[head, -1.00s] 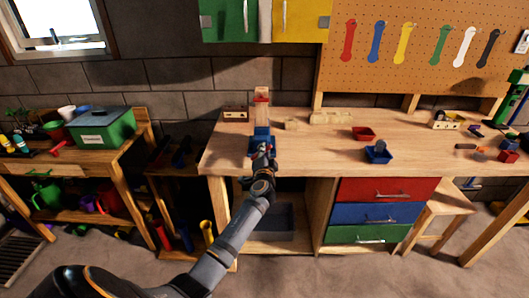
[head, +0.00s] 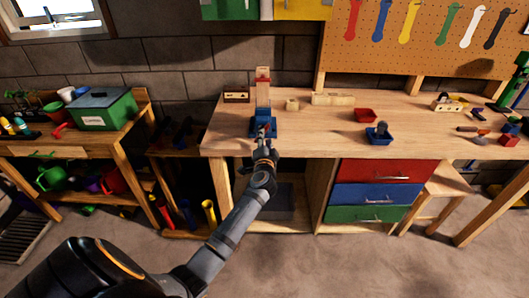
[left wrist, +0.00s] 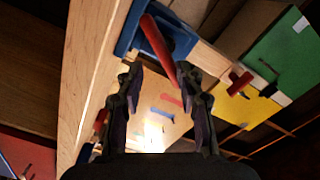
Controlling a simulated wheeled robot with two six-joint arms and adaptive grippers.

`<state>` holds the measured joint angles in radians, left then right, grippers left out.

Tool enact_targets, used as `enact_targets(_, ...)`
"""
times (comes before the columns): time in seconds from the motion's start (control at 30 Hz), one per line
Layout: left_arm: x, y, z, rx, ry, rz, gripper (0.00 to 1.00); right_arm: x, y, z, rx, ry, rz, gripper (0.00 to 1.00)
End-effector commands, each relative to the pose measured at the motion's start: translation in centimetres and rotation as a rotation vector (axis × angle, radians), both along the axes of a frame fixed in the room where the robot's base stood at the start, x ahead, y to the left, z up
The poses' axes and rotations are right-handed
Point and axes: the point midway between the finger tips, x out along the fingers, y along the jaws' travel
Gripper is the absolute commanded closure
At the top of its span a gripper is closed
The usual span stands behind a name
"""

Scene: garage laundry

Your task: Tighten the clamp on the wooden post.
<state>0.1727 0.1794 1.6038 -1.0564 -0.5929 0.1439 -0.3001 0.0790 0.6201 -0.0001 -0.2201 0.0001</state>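In the left wrist view the blue clamp (left wrist: 128,36) carries a slanting red bar handle (left wrist: 157,42). The red piece also shows in that view (left wrist: 240,82). My left gripper (head: 265,137) is in front of the clamp. In the left wrist view its fingers (left wrist: 160,72) are spread, with the handle's lower end between the tips; contact cannot be told. My right gripper is out of view.
The workbench top (head: 320,140) is clear around the clamp's right. A dark-fronted wooden box (head: 236,96) is left of the post. Drawers (head: 375,194) are below.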

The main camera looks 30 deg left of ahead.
Motion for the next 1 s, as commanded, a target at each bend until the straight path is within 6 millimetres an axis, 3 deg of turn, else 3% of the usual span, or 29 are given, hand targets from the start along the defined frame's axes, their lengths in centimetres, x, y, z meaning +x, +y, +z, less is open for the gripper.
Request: enact_targets(1.0, -6.9, -4.2, 0.1, 0.001, -0.002, 0.002, 0.64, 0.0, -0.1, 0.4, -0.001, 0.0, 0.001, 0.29)
